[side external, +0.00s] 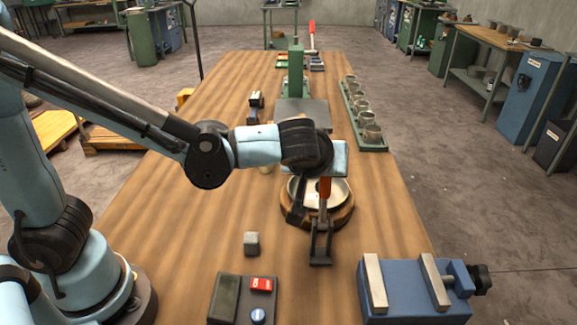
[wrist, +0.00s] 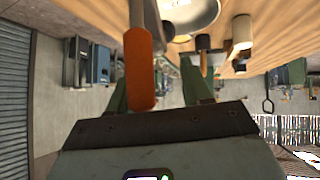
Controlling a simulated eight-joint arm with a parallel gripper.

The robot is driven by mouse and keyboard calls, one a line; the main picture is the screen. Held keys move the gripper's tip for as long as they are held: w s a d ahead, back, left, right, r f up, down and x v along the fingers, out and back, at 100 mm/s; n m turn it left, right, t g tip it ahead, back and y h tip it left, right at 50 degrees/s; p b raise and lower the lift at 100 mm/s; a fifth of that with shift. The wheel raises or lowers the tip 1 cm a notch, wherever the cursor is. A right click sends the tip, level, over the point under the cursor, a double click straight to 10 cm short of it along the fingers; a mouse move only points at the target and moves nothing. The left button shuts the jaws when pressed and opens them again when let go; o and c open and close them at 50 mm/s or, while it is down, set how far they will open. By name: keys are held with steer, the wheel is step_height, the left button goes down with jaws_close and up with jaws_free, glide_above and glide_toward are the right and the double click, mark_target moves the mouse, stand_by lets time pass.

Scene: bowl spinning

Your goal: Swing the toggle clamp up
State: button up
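The toggle clamp (side external: 321,250) stands at the front edge of a round wooden base. Its orange-red handle (side external: 324,188) points upward on a thin metal arm. A shallow metal bowl (side external: 338,190) sits on the wooden base (side external: 343,215), partly hidden by my gripper and the handle. My gripper (side external: 300,210) is low over the bowl, right at the handle. In the wrist view the orange handle (wrist: 141,75) lies across the space between my gripper's two spread fingers (wrist: 160,88), nearer the left one. I cannot tell whether a finger touches it.
A blue vise (side external: 415,290) stands at the front right. A button box (side external: 243,298) and a small grey cube (side external: 252,244) are at the front. A green rack of cups (side external: 365,120) and a green press (side external: 295,75) stand farther back. The left tabletop is mostly clear.

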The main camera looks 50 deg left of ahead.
steer(key=shift+w+a+f+n+g+h, duration=0.3)
steer(key=shift+w+a+f+g+h, duration=0.4)
steer(key=shift+g, duration=0.2)
steer(key=w+a+f+g+h, duration=0.1)
steer(key=f+g+h, duration=0.1)
step_height(320, 180, up, 16)
steer(key=n+g, duration=0.1)
steer(key=g, duration=0.4)
glide_above(251, 237)
steer(key=shift+h, duration=0.3)
step_height(251, 237, down, 26)
steer(key=shift+f, duration=0.1)
